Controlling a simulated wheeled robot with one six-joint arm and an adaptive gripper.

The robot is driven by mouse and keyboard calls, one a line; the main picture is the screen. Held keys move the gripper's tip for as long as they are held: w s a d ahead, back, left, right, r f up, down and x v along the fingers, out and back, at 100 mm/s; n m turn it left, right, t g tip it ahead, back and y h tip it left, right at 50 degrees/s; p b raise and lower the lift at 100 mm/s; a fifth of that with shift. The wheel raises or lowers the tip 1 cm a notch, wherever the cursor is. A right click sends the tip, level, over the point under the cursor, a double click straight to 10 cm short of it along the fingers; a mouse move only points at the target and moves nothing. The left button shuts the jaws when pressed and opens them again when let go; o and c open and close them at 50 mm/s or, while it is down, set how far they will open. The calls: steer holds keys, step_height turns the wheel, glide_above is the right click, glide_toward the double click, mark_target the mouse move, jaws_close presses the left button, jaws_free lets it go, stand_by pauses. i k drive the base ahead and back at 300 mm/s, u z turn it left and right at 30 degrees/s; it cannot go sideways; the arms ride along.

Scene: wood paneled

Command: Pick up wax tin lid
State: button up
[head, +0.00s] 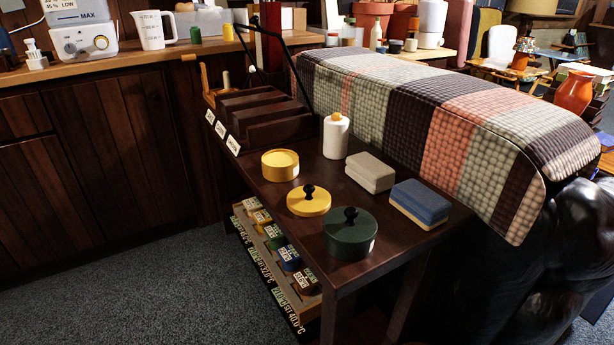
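A round yellow lid with a black knob (309,201) lies knob-up on the dark wooden side table (262,188). It looks like the wax tin lid. Just behind it and a little left stands a round yellow tin (280,166) without a lid, its top showing yellow inside. A dark green tin (350,236) with a black-knobbed green lid on it stands close in front and to the right of the yellow lid. My gripper is not in view.
A white bottle with an orange cap (336,136), a grey block (370,172) and a blue-and-tan block (419,204) stand to the right. A dark stepped rack (262,112) is behind the tins. A checked padded board (400,105) borders the table's right side. Carpet (150,285) is clear at left.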

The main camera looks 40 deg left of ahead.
mark_target(308, 201)
steer(key=u, duration=0.05)
steer(key=k, duration=0.1)
steer(key=u, duration=1.65)
